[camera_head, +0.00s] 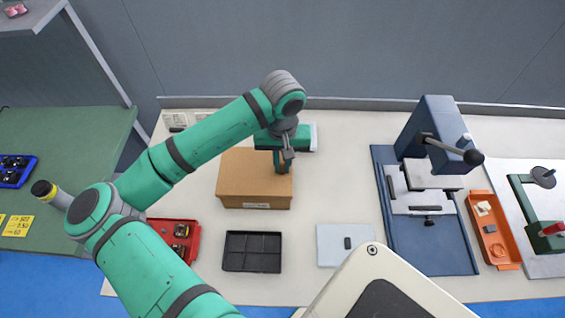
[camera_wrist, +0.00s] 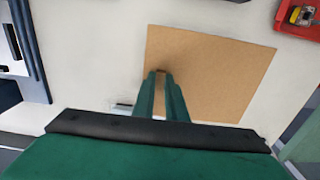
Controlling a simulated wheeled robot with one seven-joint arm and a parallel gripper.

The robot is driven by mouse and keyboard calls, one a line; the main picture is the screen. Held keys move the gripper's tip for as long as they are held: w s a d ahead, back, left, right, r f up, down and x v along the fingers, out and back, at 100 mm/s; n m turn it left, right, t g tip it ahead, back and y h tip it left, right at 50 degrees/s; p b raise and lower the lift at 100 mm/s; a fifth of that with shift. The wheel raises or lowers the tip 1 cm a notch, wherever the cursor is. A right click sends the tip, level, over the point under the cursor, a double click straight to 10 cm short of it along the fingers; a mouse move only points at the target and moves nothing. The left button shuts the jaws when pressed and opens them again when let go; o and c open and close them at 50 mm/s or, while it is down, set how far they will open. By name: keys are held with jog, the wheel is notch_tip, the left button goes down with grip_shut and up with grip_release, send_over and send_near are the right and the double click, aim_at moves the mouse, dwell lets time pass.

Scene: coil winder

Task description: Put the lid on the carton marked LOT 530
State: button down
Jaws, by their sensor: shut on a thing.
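A brown cardboard carton (camera_head: 257,201) stands on the pale bench, left of centre in the head view. A flat brown lid (camera_head: 243,172) covers its top, and it fills the middle of the wrist view (camera_wrist: 215,70). I cannot tell whether the lid rests fully on the carton or hangs just above it. My gripper (camera_head: 283,166) points down at the lid's right part. Its fingers (camera_wrist: 161,76) are shut on the lid near one edge. A small white label shows low on the carton's front, but its writing is too small to read.
A red tray (camera_head: 190,239), a black divided tray (camera_head: 252,251) and a pale blue mat (camera_head: 338,244) lie in front of the carton. A blue-based press (camera_head: 428,245) and an orange tray (camera_head: 503,245) stand to the right. A wall runs behind the bench.

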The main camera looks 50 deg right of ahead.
jog(key=shift+f, duration=0.9)
dwell(1.4)
jog(key=c, duration=1.7)
grip_release()
jog(key=shift+o, duration=0.6)
jog(key=o, duration=0.4)
jog(key=shift+c, duration=0.2)
jog(key=shift+r, duration=0.15)
jog(key=shift+r, duration=3.4)
